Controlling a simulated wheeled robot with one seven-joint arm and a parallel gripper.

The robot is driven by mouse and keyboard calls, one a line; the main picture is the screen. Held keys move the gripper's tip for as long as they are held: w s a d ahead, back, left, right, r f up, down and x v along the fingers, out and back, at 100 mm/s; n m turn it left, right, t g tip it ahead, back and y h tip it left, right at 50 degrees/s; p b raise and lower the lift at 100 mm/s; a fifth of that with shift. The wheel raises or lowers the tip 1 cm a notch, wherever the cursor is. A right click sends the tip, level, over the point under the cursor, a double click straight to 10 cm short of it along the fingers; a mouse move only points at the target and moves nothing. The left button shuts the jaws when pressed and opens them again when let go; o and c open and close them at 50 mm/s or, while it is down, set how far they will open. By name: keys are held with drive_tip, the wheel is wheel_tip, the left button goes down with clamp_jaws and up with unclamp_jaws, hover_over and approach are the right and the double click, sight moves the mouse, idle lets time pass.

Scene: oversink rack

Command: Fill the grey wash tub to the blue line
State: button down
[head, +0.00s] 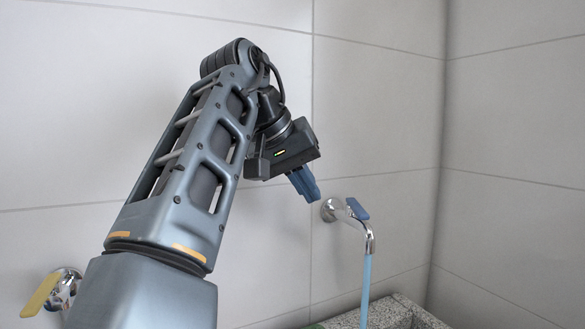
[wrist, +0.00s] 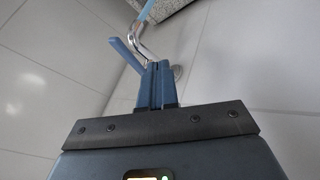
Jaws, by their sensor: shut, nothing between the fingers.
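A chrome wall tap (head: 368,240) with a blue lever (head: 357,208) stands at right of centre in the head view. A blue stream of water (head: 366,290) runs down from its spout and leaves the bottom of the picture. My gripper (head: 312,195) is shut and empty, just up and left of the tap's wall mount. In the wrist view my gripper (wrist: 157,66) points toward the tap (wrist: 146,48); the blue lever (wrist: 126,54) lies just left of the fingertips. I cannot tell whether they touch. The grey wash tub and its blue line are not in view.
A second tap with a yellow lever (head: 40,295) is on the wall at lower left, beside my arm. A speckled stone basin edge (head: 395,311) shows at the bottom right. Tiled walls close the back and right side.

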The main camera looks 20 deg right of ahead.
sight(355, 209)
drive_tip(key=d+f, duration=0.2)
drive_tip(key=d, duration=0.4)
drive_tip(key=shift+f+p, duration=0.4)
drive_tip(key=shift+s, duration=0.1)
drive_tip(key=shift+s+d+r+p, duration=0.15)
drive_tip(key=shift+d+p, duration=0.3)
drive_tip(key=shift+s+d, duration=0.2)
drive_tip(key=shift+d, duration=0.15)
drive_tip(key=shift+a+p, duration=0.1)
drive_tip(key=shift+p, duration=0.2)
